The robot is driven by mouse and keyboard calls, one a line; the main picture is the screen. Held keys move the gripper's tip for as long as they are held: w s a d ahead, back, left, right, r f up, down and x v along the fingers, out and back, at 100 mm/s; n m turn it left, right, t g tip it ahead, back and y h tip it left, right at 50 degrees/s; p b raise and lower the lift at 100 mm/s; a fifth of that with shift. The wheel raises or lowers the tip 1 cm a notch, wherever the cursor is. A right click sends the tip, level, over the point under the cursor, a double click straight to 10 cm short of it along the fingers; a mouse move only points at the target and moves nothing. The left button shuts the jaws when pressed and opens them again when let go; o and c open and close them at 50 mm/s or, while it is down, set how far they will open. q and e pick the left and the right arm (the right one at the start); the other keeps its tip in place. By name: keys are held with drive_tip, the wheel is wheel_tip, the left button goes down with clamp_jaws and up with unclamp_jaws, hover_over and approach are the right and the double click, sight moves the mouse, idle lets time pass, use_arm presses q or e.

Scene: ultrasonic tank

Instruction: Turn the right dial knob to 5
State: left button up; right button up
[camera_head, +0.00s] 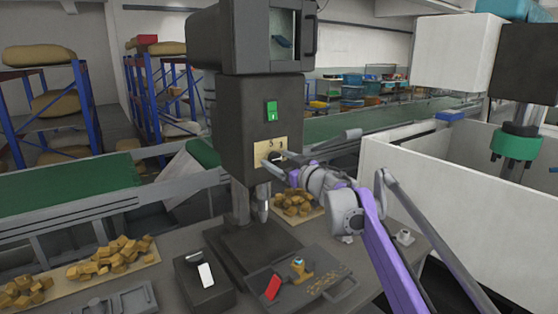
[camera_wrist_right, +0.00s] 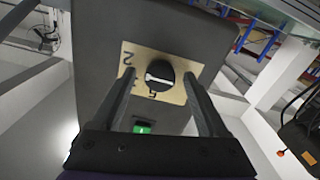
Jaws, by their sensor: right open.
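The dial knob (camera_wrist_right: 159,75) is black and round, with a white bar across its face that runs roughly sideways in the wrist view. It sits on a tan plate (camera_wrist_right: 182,97) with a "2" at upper left and a "5" just below the knob. In the head view the plate (camera_head: 284,146) is on the front of the dark machine, and the knob is partly hidden by my gripper. My right gripper (camera_head: 272,161) is open, with one finger on each side of the knob in the wrist view; I cannot tell whether they touch it. My left gripper is out of view.
A green switch (camera_head: 271,111) is above the plate in the head view. Below are a dark tray (camera_head: 335,291) with a red item, a black box (camera_head: 204,284) and piles of brown blocks (camera_head: 112,256). A white tank (camera_head: 450,190) stands at right.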

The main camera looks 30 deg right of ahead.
clamp_jaws()
idle(0.4)
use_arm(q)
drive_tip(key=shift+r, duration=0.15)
use_arm(e)
drive_tip(key=n+p, duration=0.1)
drive_tip(key=n, duration=0.2)
drive_tip(key=shift+r+n, duration=0.1)
drive_tip(key=shift+n, duration=0.3)
drive_tip(key=n+p, duration=0.2)
drive_tip(key=n, duration=0.3)
drive_tip(key=n+p, duration=0.1)
drive_tip(key=n, duration=0.4)
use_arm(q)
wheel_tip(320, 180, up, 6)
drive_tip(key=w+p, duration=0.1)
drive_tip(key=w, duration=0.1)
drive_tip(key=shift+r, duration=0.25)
use_arm(e)
drive_tip(key=shift+n, duration=2)
